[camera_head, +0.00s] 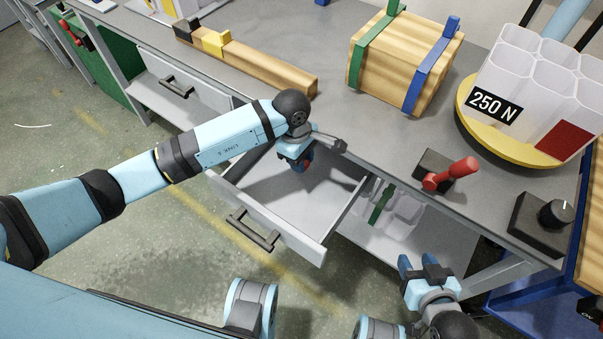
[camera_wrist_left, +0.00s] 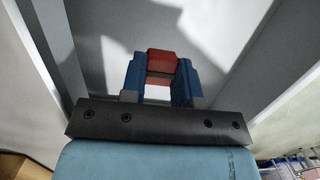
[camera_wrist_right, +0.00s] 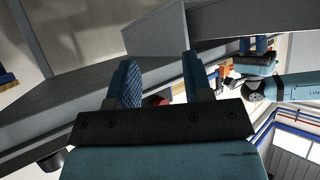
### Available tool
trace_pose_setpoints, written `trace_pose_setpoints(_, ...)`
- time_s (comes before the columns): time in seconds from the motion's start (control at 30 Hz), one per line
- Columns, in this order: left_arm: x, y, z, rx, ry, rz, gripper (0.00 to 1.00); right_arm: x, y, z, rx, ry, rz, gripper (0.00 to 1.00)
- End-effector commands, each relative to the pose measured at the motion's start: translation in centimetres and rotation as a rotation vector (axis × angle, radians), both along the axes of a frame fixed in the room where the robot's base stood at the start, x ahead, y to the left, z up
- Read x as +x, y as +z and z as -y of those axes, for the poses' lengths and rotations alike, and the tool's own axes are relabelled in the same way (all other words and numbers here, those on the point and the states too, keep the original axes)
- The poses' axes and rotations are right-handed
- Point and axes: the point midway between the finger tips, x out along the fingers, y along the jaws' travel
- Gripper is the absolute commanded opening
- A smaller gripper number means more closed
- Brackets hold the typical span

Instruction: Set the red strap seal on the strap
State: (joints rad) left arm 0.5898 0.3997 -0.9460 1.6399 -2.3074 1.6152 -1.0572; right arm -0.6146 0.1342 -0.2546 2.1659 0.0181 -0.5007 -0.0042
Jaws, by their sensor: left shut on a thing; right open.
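The red strap seal (camera_wrist_left: 162,63) is between the blue fingers of my left gripper (camera_wrist_left: 162,80) in the left wrist view. My left gripper is shut on it, inside the open drawer (camera_head: 290,205); in the head view the gripper (camera_head: 301,162) hides most of the seal. A wooden crate (camera_head: 400,62) on the bench carries a green strap (camera_head: 372,40) and a blue strap (camera_head: 428,70). Which strap the task means I cannot tell. My right gripper (camera_head: 425,268) is open and empty, low in front of the bench; its spread fingers also show in the right wrist view (camera_wrist_right: 160,85).
A wooden beam (camera_head: 265,65) with black and yellow blocks lies left of the crate. A clear multi-cell bin marked 250 N (camera_head: 530,90) stands on a yellow round base at right. A red lever (camera_head: 452,174) and a black knob box (camera_head: 543,222) sit near the front edge.

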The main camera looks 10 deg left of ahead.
Motion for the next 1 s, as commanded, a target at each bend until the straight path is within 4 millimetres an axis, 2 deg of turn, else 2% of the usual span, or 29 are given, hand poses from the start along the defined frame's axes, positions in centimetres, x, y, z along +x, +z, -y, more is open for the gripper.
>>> trace_pose_setpoints(0.03,-0.1,-0.9,0.1,0.000,0.001,-0.001,0.06,0.0,-0.1,0.0,0.001,0.001,0.001,0.46)
trace_pose_setpoints(0.27,0.0,-2.5,0.0,-0.001,0.000,-0.001,0.06,0.0,-0.2,-0.1,0.003,0.001,0.002,0.46)
trace_pose_setpoints(0.5,0.0,-5.9,0.0,-0.001,0.000,-0.001,0.06,0.1,-0.3,-0.1,0.007,0.002,0.006,0.46)
trace_pose_setpoints(0.73,0.0,-6.1,0.0,0.000,-0.002,0.001,0.06,0.2,0.3,-0.2,0.011,0.003,0.016,0.46)
trace_pose_setpoints(0.9,0.0,-6.6,0.0,0.000,-0.002,0.002,0.06,0.2,-0.1,-0.2,0.012,0.003,0.015,0.46)
trace_pose_setpoints(0.93,0.0,-6.5,0.0,0.000,-0.002,0.002,0.33,0.2,0.0,-0.2,0.013,0.003,0.016,0.46)
trace_pose_setpoints(1.0,0.0,-6.4,0.0,0.000,-0.002,0.001,0.49,0.1,0.0,-0.2,0.013,0.003,0.015,0.46)
